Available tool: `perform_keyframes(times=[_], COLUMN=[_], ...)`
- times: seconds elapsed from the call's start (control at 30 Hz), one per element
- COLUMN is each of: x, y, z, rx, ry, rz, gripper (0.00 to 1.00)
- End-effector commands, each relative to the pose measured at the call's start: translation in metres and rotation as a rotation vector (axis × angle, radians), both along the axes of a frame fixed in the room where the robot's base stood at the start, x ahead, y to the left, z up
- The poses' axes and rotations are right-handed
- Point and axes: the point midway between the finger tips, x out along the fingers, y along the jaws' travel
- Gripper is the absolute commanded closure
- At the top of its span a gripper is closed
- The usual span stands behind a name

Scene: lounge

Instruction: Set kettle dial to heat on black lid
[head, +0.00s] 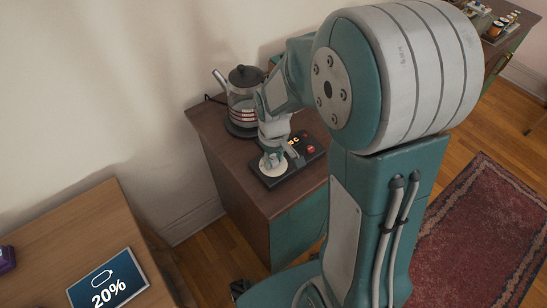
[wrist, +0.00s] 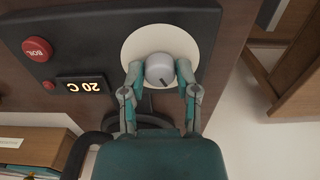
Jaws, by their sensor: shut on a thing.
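The kettle (head: 243,98) has a clear body and a black lid (head: 245,75), and stands at the back of the brown cabinet top. In front of it lies a black control panel (head: 300,168) with a pale round plate (wrist: 134,45). The grey dial (wrist: 160,69) sits on that plate, its dark mark pointing to the lower right in the wrist view. My gripper (wrist: 160,76) is shut on the dial, one finger on each side. In the head view my gripper (head: 272,160) covers most of the dial. The panel's display (wrist: 85,86) reads 20 C, upside down in the wrist view.
A red BOIL button (wrist: 37,49) and a smaller red button (wrist: 49,86) are on the panel near the display. A wooden table (head: 62,238) at the left holds a screen (head: 108,282) showing 20%. A red rug (head: 480,240) lies at the right.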

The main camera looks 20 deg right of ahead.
Motion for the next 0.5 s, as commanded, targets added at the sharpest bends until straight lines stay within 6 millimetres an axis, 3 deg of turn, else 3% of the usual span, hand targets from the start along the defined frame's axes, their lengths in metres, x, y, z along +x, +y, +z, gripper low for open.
perform_keyframes(times=[0.5], x=[-0.0001], y=[0.001], z=[-0.0006], rx=[0.001], ry=[-0.001], rz=[-0.386], gripper=[1.0])
